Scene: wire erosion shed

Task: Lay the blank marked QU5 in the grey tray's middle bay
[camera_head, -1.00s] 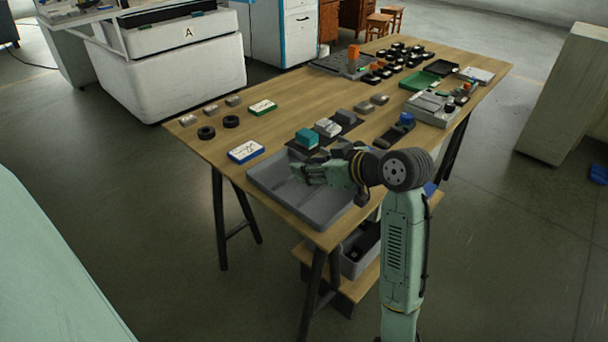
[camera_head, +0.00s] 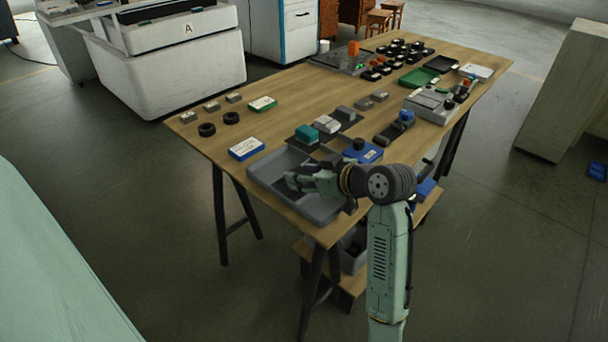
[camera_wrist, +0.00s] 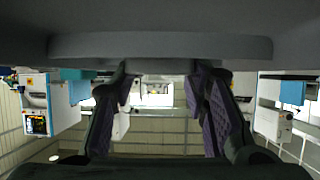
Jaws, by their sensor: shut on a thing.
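The grey tray (camera_head: 318,211) lies at the near end of the wooden table. My gripper (camera_head: 292,182) is low over the tray's middle, its fingers pointing left in the head view. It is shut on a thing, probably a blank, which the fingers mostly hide. In the wrist view the two fingers (camera_wrist: 160,112) show dark, with purple-grey pads. No QU5 mark is readable in any view. My gripper and wrist cover part of the tray, so its bays do not show clearly.
A blue-edged white box (camera_head: 246,149) lies left of the tray. A teal block (camera_head: 306,134) and grey blocks stand on a dark mat behind it. A blue item with a black knob (camera_head: 362,151) is close to my wrist. Small grey blocks (camera_head: 211,107) lie further left.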

